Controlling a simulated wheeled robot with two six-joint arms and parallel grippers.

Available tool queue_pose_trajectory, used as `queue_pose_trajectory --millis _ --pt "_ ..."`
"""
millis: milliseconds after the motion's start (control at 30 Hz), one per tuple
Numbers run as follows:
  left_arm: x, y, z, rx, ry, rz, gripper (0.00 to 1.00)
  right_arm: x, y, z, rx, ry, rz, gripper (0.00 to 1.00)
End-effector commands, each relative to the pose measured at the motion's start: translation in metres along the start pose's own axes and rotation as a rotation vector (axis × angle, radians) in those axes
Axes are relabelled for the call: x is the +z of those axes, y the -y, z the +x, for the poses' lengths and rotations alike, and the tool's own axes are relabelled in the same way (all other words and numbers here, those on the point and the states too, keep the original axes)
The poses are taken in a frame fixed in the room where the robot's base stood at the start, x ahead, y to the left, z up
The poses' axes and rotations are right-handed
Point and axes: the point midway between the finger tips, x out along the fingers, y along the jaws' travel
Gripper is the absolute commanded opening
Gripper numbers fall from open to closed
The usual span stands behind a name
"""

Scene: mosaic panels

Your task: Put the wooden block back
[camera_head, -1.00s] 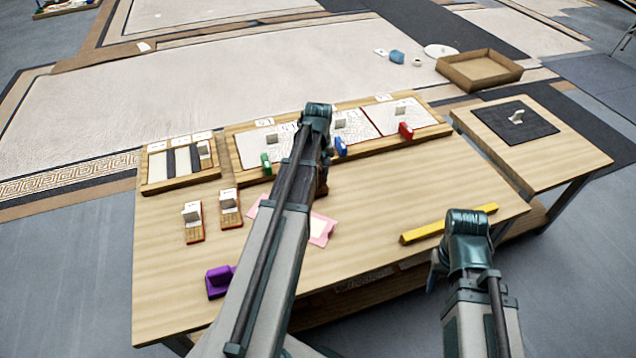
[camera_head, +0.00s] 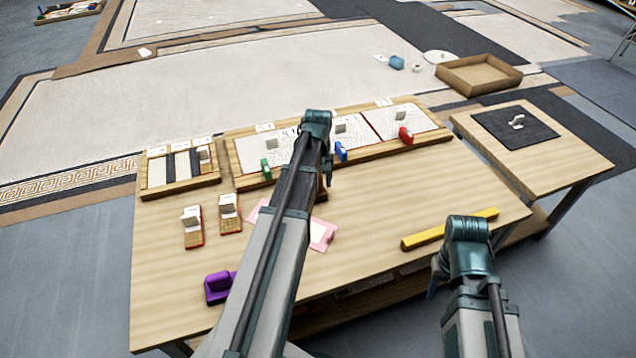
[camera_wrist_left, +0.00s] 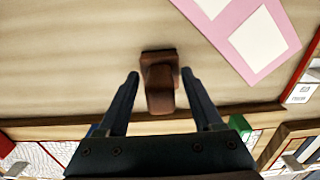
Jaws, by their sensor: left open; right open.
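The wooden block (camera_wrist_left: 159,88), dark brown, stands on the pale wooden table in the left wrist view, between the two fingers of my left gripper (camera_wrist_left: 160,74). The fingers are open, with a gap on each side of it. In the head view a small brown part of the block (camera_head: 321,188) shows beside my left arm, which hides most of it and the left gripper. My right gripper (camera_head: 434,284) is open by the table's front edge, mostly hidden by its own wrist, with nothing seen in it.
A long panel tray (camera_head: 375,151) with green, blue and red pieces lies along the back. A striped tray (camera_head: 180,188) is left of it. A pink card (camera_head: 322,234), purple piece (camera_head: 218,287) and yellow bar (camera_head: 450,228) lie nearer. The table (camera_head: 390,195) is clear on the right.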

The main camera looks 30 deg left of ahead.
Motion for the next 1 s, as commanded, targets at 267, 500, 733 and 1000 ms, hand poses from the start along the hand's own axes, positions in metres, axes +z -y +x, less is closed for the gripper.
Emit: queue_pose_trajectory --millis 267,500,733,1000 --pt "0.000 0.000 -0.023 0.000 0.000 0.000 0.67 0.001 -0.002 -0.023 -0.003 0.000 0.001 0.50" --pt "0.000 0.000 -0.059 0.000 0.000 0.000 0.67 0.004 -0.005 -0.058 -0.005 0.000 0.001 0.50" --pt "0.000 0.000 -0.095 0.000 0.000 0.000 0.67 0.006 -0.008 -0.094 -0.005 0.000 0.001 0.50" --pt "0.000 0.000 -0.122 0.000 0.000 0.000 0.67 0.007 -0.011 -0.121 -0.005 0.000 0.001 0.50"
